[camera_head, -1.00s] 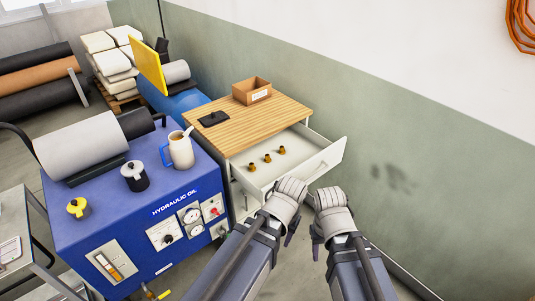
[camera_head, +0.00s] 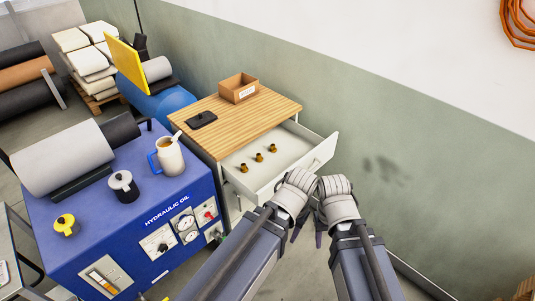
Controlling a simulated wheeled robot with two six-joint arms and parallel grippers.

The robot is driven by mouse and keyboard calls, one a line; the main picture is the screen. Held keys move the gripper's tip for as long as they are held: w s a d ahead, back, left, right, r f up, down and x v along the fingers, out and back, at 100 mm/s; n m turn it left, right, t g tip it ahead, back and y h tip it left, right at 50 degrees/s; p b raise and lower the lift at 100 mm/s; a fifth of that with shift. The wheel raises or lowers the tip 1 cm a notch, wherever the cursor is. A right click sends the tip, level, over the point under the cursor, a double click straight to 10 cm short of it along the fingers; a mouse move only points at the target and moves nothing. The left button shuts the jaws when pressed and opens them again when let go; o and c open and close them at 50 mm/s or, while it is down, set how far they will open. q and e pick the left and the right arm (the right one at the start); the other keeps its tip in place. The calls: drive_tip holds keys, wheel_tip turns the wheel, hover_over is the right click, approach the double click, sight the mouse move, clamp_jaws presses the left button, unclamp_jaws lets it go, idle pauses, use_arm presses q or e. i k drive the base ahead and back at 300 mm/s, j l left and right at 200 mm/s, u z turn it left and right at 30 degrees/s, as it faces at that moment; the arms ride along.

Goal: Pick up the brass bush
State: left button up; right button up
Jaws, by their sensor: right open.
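Three small brass bushes stand apart in the open drawer (camera_head: 296,139) of a wood-topped cabinet: a front one (camera_head: 243,167), a middle one (camera_head: 259,157) and a back one (camera_head: 273,148). My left gripper (camera_head: 296,202) is in front of the drawer's near right side, and its fingers are mostly hidden by its own body. My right gripper (camera_head: 336,206) is open and empty, close beside the left one and to the right of the drawer front. Neither gripper is at a bush.
A cardboard box (camera_head: 238,88) and a dark flat object (camera_head: 202,119) lie on the cabinet top. The blue hydraulic oil unit (camera_head: 110,225) stands to the left, with a jug (camera_head: 170,158) and canister on it. The green wall (camera_head: 400,150) runs behind and to the right.

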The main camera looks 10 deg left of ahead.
sight(259, 159)
drive_tip(key=i+j+z, duration=0.25)
drive_tip(key=j+z, duration=0.2)
drive_tip(key=j, duration=0.2)
drive_tip(key=i+j+z, duration=0.25)
drive_tip(key=j, duration=0.15)
drive_tip(key=j+z, duration=0.2)
drive_tip(key=j, duration=0.15)
drive_tip(key=k, duration=0.05)
